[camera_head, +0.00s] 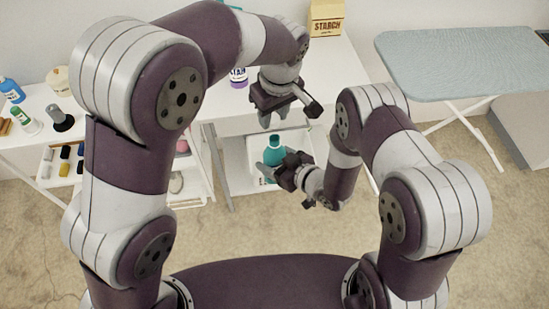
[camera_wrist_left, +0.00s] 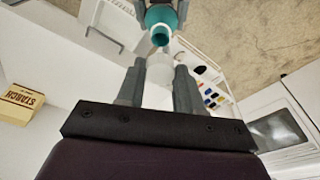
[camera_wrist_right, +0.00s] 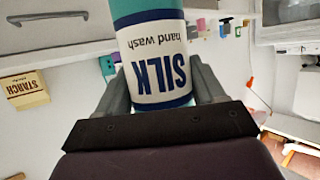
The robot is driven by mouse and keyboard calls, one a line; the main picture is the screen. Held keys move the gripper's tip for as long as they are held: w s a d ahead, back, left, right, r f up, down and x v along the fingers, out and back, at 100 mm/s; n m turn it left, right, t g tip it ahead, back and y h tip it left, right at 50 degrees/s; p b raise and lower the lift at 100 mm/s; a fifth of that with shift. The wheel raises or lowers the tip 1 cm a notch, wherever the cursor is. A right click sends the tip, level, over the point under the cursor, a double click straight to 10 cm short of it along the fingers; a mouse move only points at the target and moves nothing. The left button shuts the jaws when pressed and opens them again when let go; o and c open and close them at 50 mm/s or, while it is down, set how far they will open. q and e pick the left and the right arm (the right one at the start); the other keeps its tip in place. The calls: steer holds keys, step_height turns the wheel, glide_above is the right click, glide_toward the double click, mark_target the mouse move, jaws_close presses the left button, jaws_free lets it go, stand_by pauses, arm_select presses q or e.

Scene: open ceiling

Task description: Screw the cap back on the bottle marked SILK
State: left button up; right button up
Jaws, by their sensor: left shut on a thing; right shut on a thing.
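The teal SILK bottle (camera_head: 273,150) is held in the air in front of the white table, roughly upright in the head view. Its label (camera_wrist_right: 158,65) fills the middle of the right wrist view. My right gripper (camera_head: 272,168) is shut around the bottle's body. My left gripper (camera_head: 277,112) is above the bottle, pointing down, shut on a whitish cap (camera_wrist_left: 159,70). The left wrist view shows the bottle's open mouth (camera_wrist_left: 160,36) close to the cap, seemingly apart from it; the exact gap is unclear. The cap cannot be made out in the head view.
The white table (camera_head: 225,100) behind holds a STARCH box (camera_head: 326,17) and a purple-white container (camera_head: 238,77) partly behind my left arm. An ironing board (camera_head: 460,60) stands right. A shelf (camera_head: 60,165) with small items and bottles stands left. Floor below is clear.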

mark_target(274, 138)
arm_select(q)
steer(key=shift+s+d+r, duration=0.1)
steer(key=shift+d+r, duration=0.05)
steer(key=shift+r, duration=0.1)
steer(key=shift+f, duration=0.1)
steer(key=shift+f, duration=2)
steer(key=shift+f, duration=0.85)
steer(key=shift+f, duration=0.55)
